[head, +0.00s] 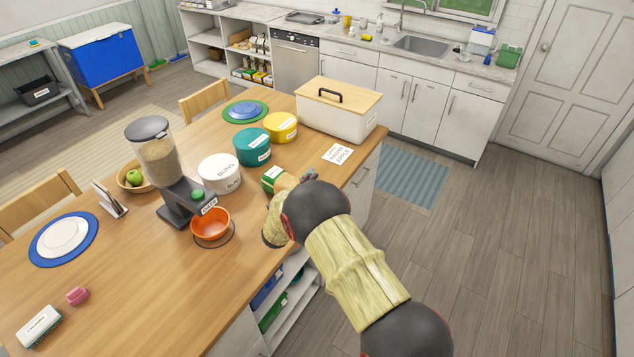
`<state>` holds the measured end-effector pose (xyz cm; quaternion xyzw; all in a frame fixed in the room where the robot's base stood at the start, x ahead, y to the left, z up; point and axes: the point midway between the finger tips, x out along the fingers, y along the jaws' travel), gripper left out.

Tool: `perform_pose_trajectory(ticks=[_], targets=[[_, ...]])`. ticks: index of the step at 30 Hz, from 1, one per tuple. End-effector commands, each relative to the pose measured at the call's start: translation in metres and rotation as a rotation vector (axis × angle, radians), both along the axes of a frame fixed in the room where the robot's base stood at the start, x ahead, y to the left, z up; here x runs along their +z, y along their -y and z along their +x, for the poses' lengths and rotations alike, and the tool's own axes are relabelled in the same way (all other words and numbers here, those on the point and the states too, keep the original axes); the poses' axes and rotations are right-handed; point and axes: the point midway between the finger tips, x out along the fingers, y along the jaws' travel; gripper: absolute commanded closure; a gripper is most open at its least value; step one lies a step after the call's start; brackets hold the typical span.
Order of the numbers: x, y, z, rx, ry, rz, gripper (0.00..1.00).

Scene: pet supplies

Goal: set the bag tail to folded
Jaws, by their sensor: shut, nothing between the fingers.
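A small packed bag (271,177) with green and tan sides and a white label lies on the wooden table, near its right edge. My gripper (289,183) is at the bag's right side, mostly hidden behind my own arm's dark joint. It is shut with nothing held. Whether it touches the bag cannot be told. The bag's right end, and so the state of its tail, is hidden by my gripper and arm.
A white canister (219,174), a teal canister (252,148) and a feeder (160,165) with an orange bowl (210,226) stand left of the bag. A paper card (338,154) and a wooden-lidded white bin (337,112) are behind.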

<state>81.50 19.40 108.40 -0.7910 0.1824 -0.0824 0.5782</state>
Motion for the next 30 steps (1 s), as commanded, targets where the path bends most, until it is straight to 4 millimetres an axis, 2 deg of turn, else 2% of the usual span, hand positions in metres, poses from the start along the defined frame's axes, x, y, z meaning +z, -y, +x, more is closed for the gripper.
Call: perform_pose_trajectory(ticks=[3,12,30], targets=[[-0.005,-0.010,0.006,0.002,0.002,0.001,1.00],[-0.010,-0.022,0.016,0.000,0.003,0.001,1.00],[-0.011,-0.025,0.018,0.000,0.003,0.001,1.00]])
